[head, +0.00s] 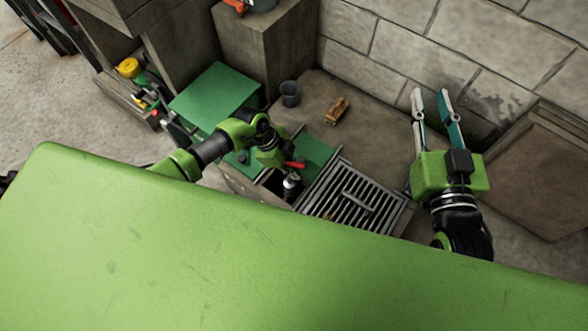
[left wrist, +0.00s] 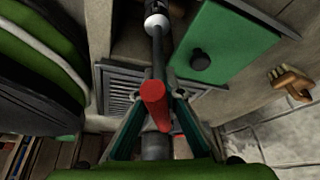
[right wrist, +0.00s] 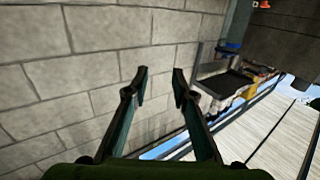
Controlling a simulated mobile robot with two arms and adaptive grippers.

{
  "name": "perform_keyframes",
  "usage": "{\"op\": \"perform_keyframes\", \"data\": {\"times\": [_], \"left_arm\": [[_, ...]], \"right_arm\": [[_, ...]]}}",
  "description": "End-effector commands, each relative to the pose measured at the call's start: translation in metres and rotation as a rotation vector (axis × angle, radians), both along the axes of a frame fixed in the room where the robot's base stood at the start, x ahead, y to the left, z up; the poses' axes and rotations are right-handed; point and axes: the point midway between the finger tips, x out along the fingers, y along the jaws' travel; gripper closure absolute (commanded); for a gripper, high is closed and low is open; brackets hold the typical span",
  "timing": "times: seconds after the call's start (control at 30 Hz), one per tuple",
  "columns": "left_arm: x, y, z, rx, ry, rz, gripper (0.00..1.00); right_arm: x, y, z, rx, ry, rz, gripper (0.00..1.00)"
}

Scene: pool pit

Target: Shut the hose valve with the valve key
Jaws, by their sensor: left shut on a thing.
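The valve key has a red grip (head: 295,165), which shows large in the left wrist view (left wrist: 155,105). My left gripper (head: 282,163) is shut on this red grip. A dark shaft runs from it to a black and silver cylindrical end (left wrist: 156,20), which also shows in the head view (head: 291,186) at the pit opening beside the grate. I cannot tell whether that end is seated on the hose valve; the valve itself is not clearly visible. My right gripper (head: 431,92) is open and empty near the block wall; its spread fingers show in the right wrist view (right wrist: 159,78).
A slatted grate (head: 335,207) and a green plate (head: 320,155) with a dark knob in the left wrist view (left wrist: 200,60) flank the opening. A brown panel (head: 535,175) leans at right.

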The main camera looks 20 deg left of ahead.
Motion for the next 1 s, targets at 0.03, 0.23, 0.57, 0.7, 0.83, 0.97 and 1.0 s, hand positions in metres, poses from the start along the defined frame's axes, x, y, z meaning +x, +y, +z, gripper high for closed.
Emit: {"op": "perform_keyframes", "data": {"times": [0.03, 0.23, 0.57, 0.7, 0.83, 0.97, 1.0], "left_arm": [[0.0, 0.0, 0.0, -0.001, 0.0, 0.0, 1.0], [0.0, 0.0, -0.005, -0.001, 0.0, 0.0, 1.0], [0.0, -0.001, -0.011, -0.001, -0.001, -0.001, 1.0], [0.0, -0.001, -0.011, -0.001, -0.001, -0.001, 1.0], [0.0, -0.001, -0.011, -0.001, -0.001, -0.001, 1.0], [0.0, -0.001, -0.012, -0.001, -0.001, -0.001, 1.0], [0.0, -0.001, -0.012, -0.001, -0.001, -0.001, 1.0]], "right_arm": [[0.0, 0.0, -0.001, 0.0, 0.001, 0.0, 0.76], [0.0, 0.0, 0.002, 0.004, -0.014, -0.001, 0.76], [0.0, 0.001, 0.012, 0.017, -0.061, 0.0, 0.76], [0.001, 0.001, 0.015, 0.019, -0.07, 0.001, 0.76], [0.001, 0.002, 0.016, 0.018, -0.069, 0.002, 0.76], [0.001, 0.002, 0.015, 0.018, -0.069, 0.002, 0.76], [0.001, 0.002, 0.015, 0.018, -0.069, 0.002, 0.76]]}}
